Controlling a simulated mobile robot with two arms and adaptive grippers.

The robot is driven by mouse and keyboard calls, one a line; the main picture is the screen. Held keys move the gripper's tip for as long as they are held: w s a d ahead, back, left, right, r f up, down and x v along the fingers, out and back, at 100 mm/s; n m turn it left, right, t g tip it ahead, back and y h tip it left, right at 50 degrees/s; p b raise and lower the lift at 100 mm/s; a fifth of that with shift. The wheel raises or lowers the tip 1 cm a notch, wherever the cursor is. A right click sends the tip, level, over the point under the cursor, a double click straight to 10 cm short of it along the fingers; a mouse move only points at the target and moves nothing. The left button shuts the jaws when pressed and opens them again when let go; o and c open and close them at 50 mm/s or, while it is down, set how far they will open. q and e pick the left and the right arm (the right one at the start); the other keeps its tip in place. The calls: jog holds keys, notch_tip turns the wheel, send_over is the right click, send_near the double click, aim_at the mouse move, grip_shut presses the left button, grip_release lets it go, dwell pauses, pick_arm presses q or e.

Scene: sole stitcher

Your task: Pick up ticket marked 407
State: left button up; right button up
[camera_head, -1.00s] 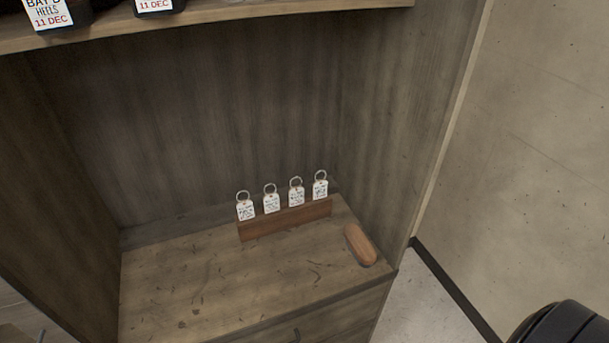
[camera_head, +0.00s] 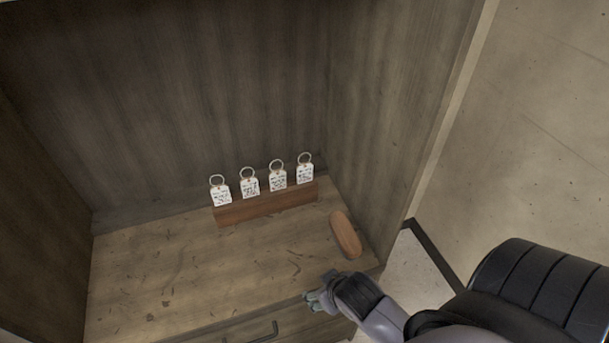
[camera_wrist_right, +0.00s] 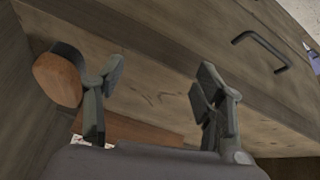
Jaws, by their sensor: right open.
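Several white tickets with metal rings stand in a row in a wooden holder (camera_head: 268,206) at the back of the shelf. They are a left end ticket (camera_head: 221,195), two middle tickets (camera_head: 250,187) (camera_head: 278,180) and a right end ticket (camera_head: 305,174). Their print is too small to read, so I cannot tell which is 407. My right gripper (camera_head: 318,298) is open and empty at the shelf's front edge, in front of and below the holder. In the right wrist view its two fingers (camera_wrist_right: 158,105) are apart, with the holder partly hidden behind them. My left gripper is not in view.
A brown wooden oval block (camera_head: 345,234) lies right of the holder; it also shows in the right wrist view (camera_wrist_right: 57,80). Cabinet walls close both sides and the back. A drawer handle (camera_head: 262,333) is below the shelf edge. The shelf surface (camera_head: 190,270) before the holder is clear.

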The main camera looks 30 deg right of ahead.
jog(key=w+d+r+m+t+h, duration=0.25)
jog(key=w+d+r+t, duration=0.6)
jog(key=w+r, duration=0.45)
jog(key=p, duration=0.2)
send_near(305, 175)
jog(key=w, duration=0.2)
jog(key=shift+m+g+y, duration=0.25)
jog(key=shift+g, duration=0.2)
jog(key=shift+d+x, duration=0.15)
jog(key=shift+x, duration=1.6)
jog(key=shift+d+x, duration=0.15)
jog(key=shift+x, duration=1.6)
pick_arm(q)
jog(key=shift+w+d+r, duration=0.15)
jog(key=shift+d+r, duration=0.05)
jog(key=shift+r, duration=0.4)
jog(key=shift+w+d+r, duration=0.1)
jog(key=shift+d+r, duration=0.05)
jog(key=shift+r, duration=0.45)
pick_arm(e)
jog(key=shift+s, duration=0.1)
jog(key=shift+c, duration=0.4)
jog(key=c, duration=0.8)
jog(key=shift+c, duration=0.2)
